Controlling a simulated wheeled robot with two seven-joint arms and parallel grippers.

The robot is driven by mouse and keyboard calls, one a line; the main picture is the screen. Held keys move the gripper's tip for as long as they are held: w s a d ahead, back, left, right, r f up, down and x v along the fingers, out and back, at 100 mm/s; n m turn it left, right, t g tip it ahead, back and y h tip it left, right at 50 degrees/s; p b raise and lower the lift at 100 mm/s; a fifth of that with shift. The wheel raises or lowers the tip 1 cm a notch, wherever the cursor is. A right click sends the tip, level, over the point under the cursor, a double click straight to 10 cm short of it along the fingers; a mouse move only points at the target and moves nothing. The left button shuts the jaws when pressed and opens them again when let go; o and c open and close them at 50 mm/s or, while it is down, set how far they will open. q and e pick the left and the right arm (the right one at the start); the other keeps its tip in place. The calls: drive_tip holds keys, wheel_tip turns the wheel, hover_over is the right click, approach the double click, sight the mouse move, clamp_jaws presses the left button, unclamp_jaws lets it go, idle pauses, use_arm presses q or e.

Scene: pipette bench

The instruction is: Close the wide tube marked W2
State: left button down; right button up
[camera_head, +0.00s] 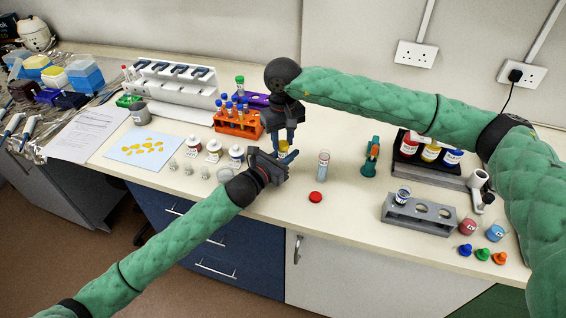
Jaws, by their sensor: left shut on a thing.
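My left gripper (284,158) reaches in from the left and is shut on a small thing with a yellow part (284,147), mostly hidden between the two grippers. My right gripper (284,138) points down right above this yellow part; I cannot tell whether its fingers touch it or how far apart they are. A clear tube with a white label (323,165) stands upright and apart, to the right of the grippers. A red cap (315,197) lies on the bench in front of it. Another wide labelled tube (402,195) stands in the grey rack (420,215). The label marks are too small to read.
An orange rack (238,127) with blue-capped tubes stands behind left. A green and orange tool (371,157) stands right of the clear tube. Small bottles (214,148) stand left. Blue, green and orange caps (483,254) lie at the front right. Bench around the red cap is clear.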

drive_tip(key=shift+c, duration=0.8)
drive_tip(key=m, duration=2.1)
drive_tip(key=shift+m, duration=0.3)
drive_tip(key=m, duration=0.5)
drive_tip(key=shift+m, duration=0.3)
use_arm(q)
drive_tip(key=shift+d, duration=0.1)
use_arm(e)
drive_tip(key=m, duration=0.5)
drive_tip(key=shift+m, duration=0.4)
use_arm(q)
drive_tip(key=shift+s, duration=0.1)
use_arm(e)
drive_tip(key=m, duration=0.5)
drive_tip(key=shift+w+m, duration=0.1)
drive_tip(key=shift+m, duration=0.2)
drive_tip(key=m, duration=0.4)
